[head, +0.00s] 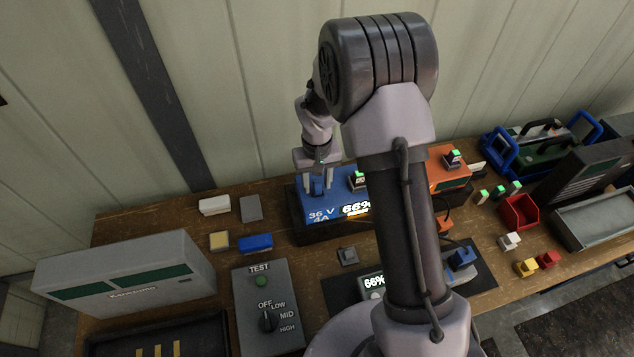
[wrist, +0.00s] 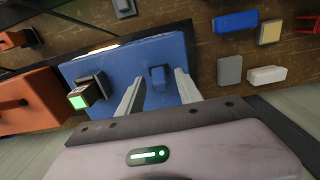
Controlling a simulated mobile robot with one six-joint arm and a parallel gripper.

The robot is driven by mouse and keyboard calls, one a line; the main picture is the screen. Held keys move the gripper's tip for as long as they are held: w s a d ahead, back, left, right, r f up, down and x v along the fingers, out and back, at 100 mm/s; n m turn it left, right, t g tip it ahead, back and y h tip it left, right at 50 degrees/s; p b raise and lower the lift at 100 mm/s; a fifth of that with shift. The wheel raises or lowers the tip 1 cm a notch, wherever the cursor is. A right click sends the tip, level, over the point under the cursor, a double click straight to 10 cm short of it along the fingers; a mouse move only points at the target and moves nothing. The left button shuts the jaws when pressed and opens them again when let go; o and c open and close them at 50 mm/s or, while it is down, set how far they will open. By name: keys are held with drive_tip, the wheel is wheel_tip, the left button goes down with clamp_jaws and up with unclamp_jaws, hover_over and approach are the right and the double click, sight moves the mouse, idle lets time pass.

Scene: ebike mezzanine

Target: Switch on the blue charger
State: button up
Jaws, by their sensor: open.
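The blue charger (head: 318,209) stands at the back of the bench, marked 36 V 4A, with a display reading 66%. A black block with a lit green face (head: 357,181) is on its top; it also shows in the wrist view (wrist: 78,101). A small blue knob or lever (wrist: 158,77) stands up from the charger's top. My gripper (head: 318,184) is over the charger, pointing down. In the wrist view its open fingers (wrist: 161,76) are on either side of the blue lever, with a gap visible; contact cannot be told.
An orange charger (head: 448,172) with a similar black block stands to the right. A grey test box (head: 268,300) with a rotary dial is at the front. White, grey, yellow and blue blocks lie left of the charger. A red bin (head: 520,211) is at the right.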

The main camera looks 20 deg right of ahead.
clamp_jaws()
drive_tip(key=shift+w+r+g+p, duration=0.2)
drive_tip(key=shift+g+p, duration=0.2)
drive_tip(key=shift+p, duration=0.65)
drive_tip(key=shift+w+f+g+p, duration=0.15)
drive_tip(key=shift+f+g+p, duration=0.1)
drive_tip(key=shift+g+p, duration=0.15)
unclamp_jaws()
wheel_tip(320, 180, up, 17)
drive_tip(key=w, duration=0.2)
drive_tip(key=shift+p, duration=0.45)
